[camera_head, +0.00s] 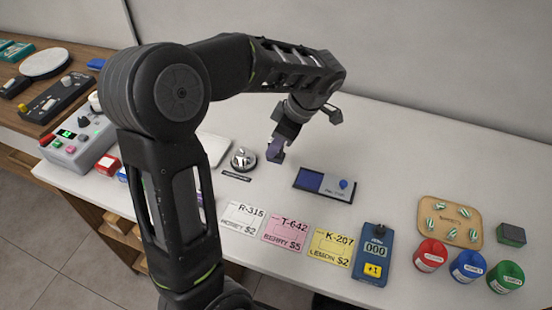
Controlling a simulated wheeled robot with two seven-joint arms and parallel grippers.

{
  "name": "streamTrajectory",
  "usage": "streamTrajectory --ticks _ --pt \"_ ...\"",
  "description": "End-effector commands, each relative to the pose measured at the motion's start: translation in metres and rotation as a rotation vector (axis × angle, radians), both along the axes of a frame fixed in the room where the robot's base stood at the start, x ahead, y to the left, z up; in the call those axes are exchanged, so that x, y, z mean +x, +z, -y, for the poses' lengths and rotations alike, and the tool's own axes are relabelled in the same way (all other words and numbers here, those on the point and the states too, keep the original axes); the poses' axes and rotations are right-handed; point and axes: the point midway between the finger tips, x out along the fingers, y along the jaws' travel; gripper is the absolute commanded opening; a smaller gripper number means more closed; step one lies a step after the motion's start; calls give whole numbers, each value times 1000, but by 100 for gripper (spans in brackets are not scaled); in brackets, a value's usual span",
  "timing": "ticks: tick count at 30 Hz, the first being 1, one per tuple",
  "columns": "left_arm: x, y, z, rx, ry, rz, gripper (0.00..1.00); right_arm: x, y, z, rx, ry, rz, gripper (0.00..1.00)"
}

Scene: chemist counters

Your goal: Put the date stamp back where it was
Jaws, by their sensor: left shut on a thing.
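My left gripper (284,138) is shut on a small purple stamp (275,150) with a dark lower end, which I take to be the date stamp. It is over the white counter, between a round metallic piece and a flat stamp pad tray. I cannot tell whether its lower end touches the counter. The stamp pad tray (323,196) has a dark blue pad on its left and a small blue knob on its right. My right gripper is not in view.
A round metallic piece (243,158) stands left of the stamp. Cards in white (242,217), pink (285,231) and yellow (330,245) lie in front, beside a blue counter device (373,257). A tan tray (431,209) of striped sweets and several coloured tins are at right.

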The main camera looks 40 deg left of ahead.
Motion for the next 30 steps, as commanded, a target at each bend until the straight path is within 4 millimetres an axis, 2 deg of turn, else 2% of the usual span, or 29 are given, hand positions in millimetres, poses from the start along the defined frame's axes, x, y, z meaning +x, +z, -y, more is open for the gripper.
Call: streamTrajectory --ticks 4,14,22,29,30 --pt "0 -14 0 1 0 0 0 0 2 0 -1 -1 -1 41" --pt "0 -18 0 1 0 0 0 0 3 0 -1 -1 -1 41" --pt "0 -50 0 1 -1 -2 0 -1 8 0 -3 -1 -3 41" --pt "0 -52 0 -1 0 1 0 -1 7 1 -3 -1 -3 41" --pt "0 -53 0 -1 0 0 24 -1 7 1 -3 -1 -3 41"
